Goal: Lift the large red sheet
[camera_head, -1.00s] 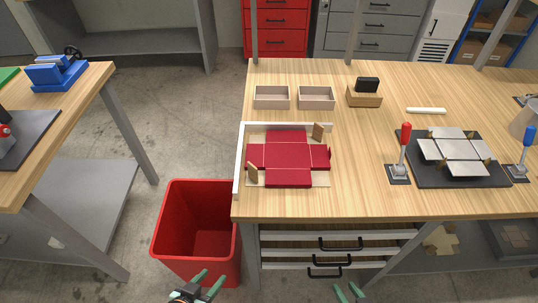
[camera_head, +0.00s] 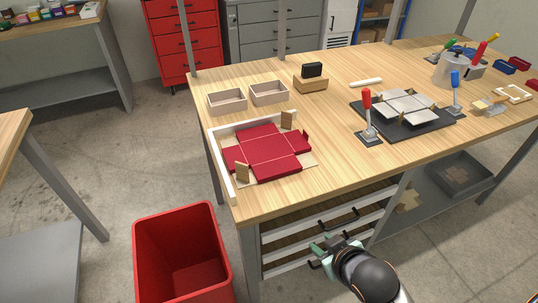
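The large red sheet (camera_head: 266,150) is a cross-shaped dark red blank with a middle panel and flaps. It lies on a pale board (camera_head: 305,161) with a white L-shaped fence (camera_head: 221,170) along its left and far sides. A small flap at its right end tilts up. Two small brown blocks, one at the far right (camera_head: 288,119) and one at the near left (camera_head: 243,171), stand at its edges. My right gripper (camera_head: 321,251) is in front of the table edge by the drawers, apart from the sheet. Its green fingers look parted and empty. My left gripper is out of view.
Two open trays (camera_head: 227,101) and a wooden block with a black top (camera_head: 311,78) stand behind the sheet. A red-handled clamp (camera_head: 368,117) and a black fixture with grey panels (camera_head: 404,112) are to the right. A red bin (camera_head: 183,255) stands on the floor.

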